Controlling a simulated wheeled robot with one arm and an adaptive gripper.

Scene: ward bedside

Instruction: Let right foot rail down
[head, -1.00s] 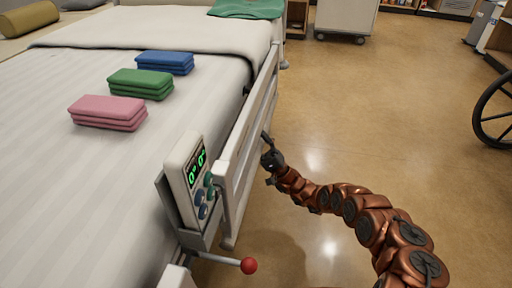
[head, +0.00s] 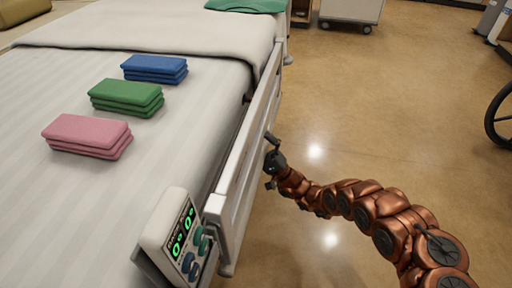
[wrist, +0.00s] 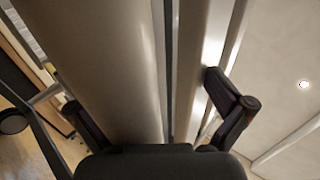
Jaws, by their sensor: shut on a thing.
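The pale foot rail (head: 250,128) stands upright along the right side of the bed, with its slots facing the floor. My gripper (head: 270,160) is at the outer side of this rail, near the middle of its length. In the wrist view, my gripper (wrist: 160,115) has a dark finger on each side of a smooth pale bar of the rail (wrist: 115,60) and is shut on it. The exact finger contact is partly hidden by the bar. A control box (head: 178,235) with green "0°" readouts and round buttons is at the rail's near end.
Pink (head: 88,132), green (head: 126,95) and blue (head: 155,68) folded stacks lie on the bed (head: 60,210). A wheelchair wheel (head: 500,115) is at the right edge. A wheeled cabinet (head: 350,10) stands at the back.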

